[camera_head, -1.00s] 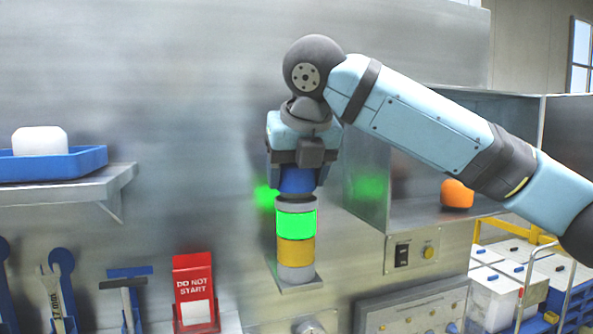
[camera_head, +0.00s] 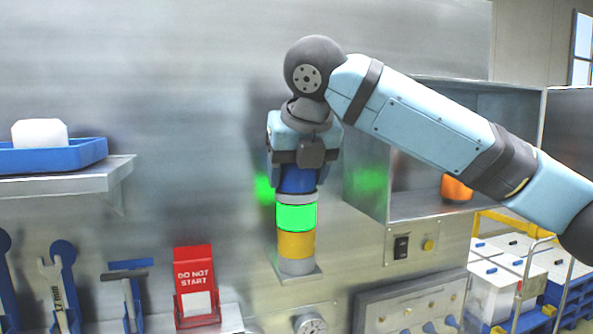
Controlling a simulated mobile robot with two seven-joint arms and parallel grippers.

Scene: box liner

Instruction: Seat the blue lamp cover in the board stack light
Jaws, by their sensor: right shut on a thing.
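The stack light (camera_head: 296,245) stands upright on a small bracket on the metal board. From the bottom it shows a grey base, a yellow section, a lit green section and a grey ring. The blue lamp cover (camera_head: 297,181) is upright in my right gripper (camera_head: 298,168), directly above the grey ring. Its lower edge appears to meet the ring; I cannot tell whether it is seated. My right gripper points down and is shut on the cover, hiding its upper part. My left gripper is not in view.
A metal cabinet (camera_head: 430,214) with an orange object (camera_head: 456,188) inside stands right of the stack light. A shelf (camera_head: 70,180) with a blue tray (camera_head: 84,155) is at left. A red "DO NOT START" holder (camera_head: 195,265) and hanging tools are below.

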